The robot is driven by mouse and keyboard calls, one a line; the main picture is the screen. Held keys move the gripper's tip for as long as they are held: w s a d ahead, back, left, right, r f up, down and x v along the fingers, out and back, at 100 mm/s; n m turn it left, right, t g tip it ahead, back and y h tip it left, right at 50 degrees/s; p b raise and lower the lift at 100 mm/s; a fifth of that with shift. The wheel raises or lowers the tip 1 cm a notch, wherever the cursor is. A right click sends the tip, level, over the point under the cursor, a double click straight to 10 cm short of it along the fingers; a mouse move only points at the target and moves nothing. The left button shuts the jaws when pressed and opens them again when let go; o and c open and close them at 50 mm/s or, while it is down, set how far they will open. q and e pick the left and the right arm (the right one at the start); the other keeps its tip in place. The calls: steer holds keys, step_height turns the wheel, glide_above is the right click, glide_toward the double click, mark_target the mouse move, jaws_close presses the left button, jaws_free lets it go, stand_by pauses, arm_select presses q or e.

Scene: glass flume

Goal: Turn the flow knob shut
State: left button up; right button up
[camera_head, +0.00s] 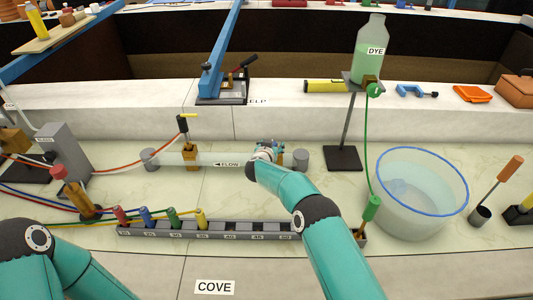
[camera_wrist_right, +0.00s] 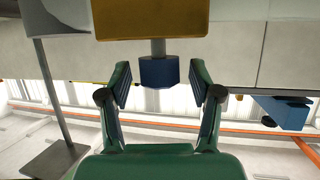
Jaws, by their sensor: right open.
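In the right wrist view a dark blue knob (camera_wrist_right: 158,71) sits on a short grey stem from an ochre block (camera_wrist_right: 160,20). My right gripper (camera_wrist_right: 159,85) is open, with one finger on each side of the knob and a visible gap on both sides. In the head view this gripper (camera_head: 268,147) is at the right part of the clear flume tube (camera_head: 210,157), near a grey end piece (camera_head: 301,159). The gripper and wrist hide the knob there. A label with an arrow (camera_head: 228,164) reads FLOW. My left gripper is out of view; only its arm shows at lower left.
A socket strip (camera_head: 215,231) with coloured plugs lies in front of the tube. A clear basin (camera_head: 421,195) stands at right. A stand (camera_head: 343,157) holds the green dye bottle (camera_head: 370,50). A brass block (camera_head: 191,157) sits at the tube's left part.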

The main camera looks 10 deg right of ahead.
steer(key=v, duration=1.1)
steer(key=shift+s, duration=0.1)
